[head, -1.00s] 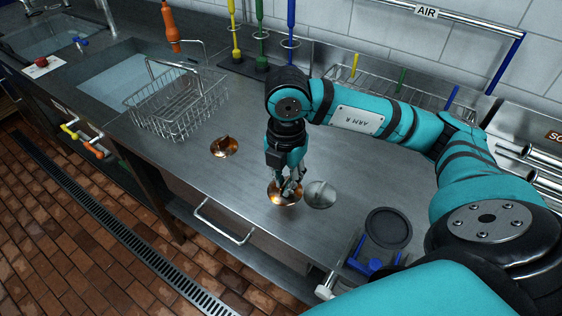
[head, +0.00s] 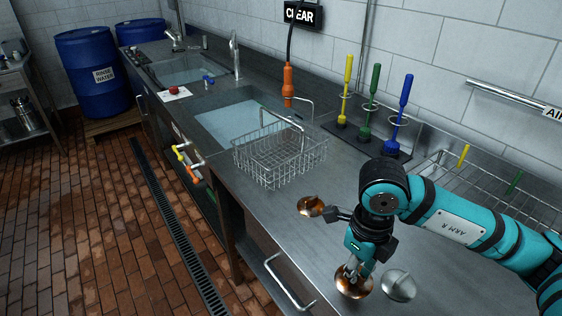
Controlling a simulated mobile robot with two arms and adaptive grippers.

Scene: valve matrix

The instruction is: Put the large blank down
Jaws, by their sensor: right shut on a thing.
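My right gripper (head: 352,270) points down over the steel counter and is shut on a round copper-coloured piece (head: 355,289), which I take to be the large blank. The piece is at or very near the counter top; I cannot tell whether it touches. The fingers hide its middle. A round silver piece (head: 399,286) with a small raised stem lies close to its right. Another copper-coloured round piece (head: 310,206) lies farther back, left of my wrist. My left gripper is not in view.
A wire basket (head: 280,155) stands on the counter (head: 240,185) beside the sink (head: 235,120). Yellow, green and blue upright brushes (head: 391,115) stand along the back. A bar handle (head: 287,284) sticks out at the front edge. Bare counter lies between the basket and the pieces.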

